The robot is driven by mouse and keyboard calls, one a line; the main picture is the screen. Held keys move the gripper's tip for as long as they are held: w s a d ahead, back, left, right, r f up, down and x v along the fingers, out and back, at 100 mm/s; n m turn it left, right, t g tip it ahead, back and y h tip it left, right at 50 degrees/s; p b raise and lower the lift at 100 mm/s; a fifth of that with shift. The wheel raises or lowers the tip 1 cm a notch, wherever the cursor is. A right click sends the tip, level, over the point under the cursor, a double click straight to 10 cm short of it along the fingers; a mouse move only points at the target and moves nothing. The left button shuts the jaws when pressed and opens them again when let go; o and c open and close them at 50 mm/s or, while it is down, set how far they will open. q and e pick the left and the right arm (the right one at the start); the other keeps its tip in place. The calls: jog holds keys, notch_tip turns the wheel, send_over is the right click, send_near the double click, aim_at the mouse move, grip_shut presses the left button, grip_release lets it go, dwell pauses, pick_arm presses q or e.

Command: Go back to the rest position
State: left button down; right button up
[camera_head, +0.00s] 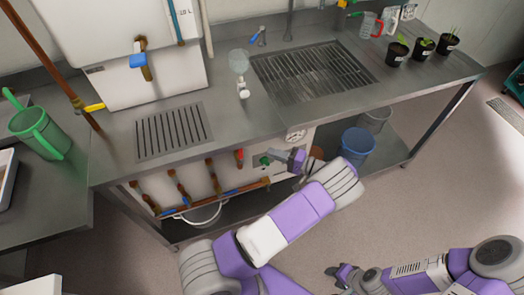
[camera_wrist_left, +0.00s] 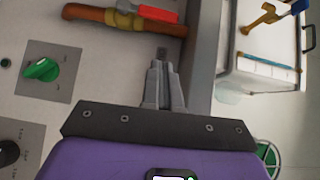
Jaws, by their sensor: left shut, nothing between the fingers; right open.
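My left arm reaches across the lower middle of the head view. Its gripper (camera_head: 277,155) is close to the front panel under the steel bench, beside a green knob (camera_head: 264,161). In the left wrist view, the left gripper's grey fingers (camera_wrist_left: 163,72) are together with nothing between them. There the green knob (camera_wrist_left: 42,69) is to the left, apart from the fingers. My right gripper (camera_head: 335,275) is low at the bottom of the head view, over the floor, open and apart from any object.
The steel bench (camera_head: 235,130) has a sink grate (camera_head: 312,72) and potted plants (camera_head: 422,48) on top. Copper pipes with valves (camera_head: 182,189) run along its front. A blue bucket (camera_head: 357,145) stands beneath. A green watering can (camera_head: 40,132) is at left.

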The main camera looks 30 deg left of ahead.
pick_arm(q)
jog(key=shift+w+d, duration=0.2)
jog(key=shift+d, duration=1.2)
jog(key=shift+w+d, duration=0.15)
jog(key=shift+d, duration=1.2)
jog(key=shift+f, duration=0.1)
jog(key=s+f+m+g+h, duration=0.2)
jog(key=s+f+g+h, duration=0.1)
jog(key=s+f+h, duration=1.2)
jog(key=s+d+n+t+h, duration=0.1)
jog(key=s+d+t+h, duration=0.2)
jog(key=d, duration=0.3)
jog(key=s+d+f+n+t+h, duration=0.1)
jog(key=s+d+t+h, duration=0.2)
jog(key=d, duration=0.4)
jog(key=shift+n+h, duration=0.3)
jog(key=shift+h, duration=0.1)
jog(key=shift+a, duration=0.1)
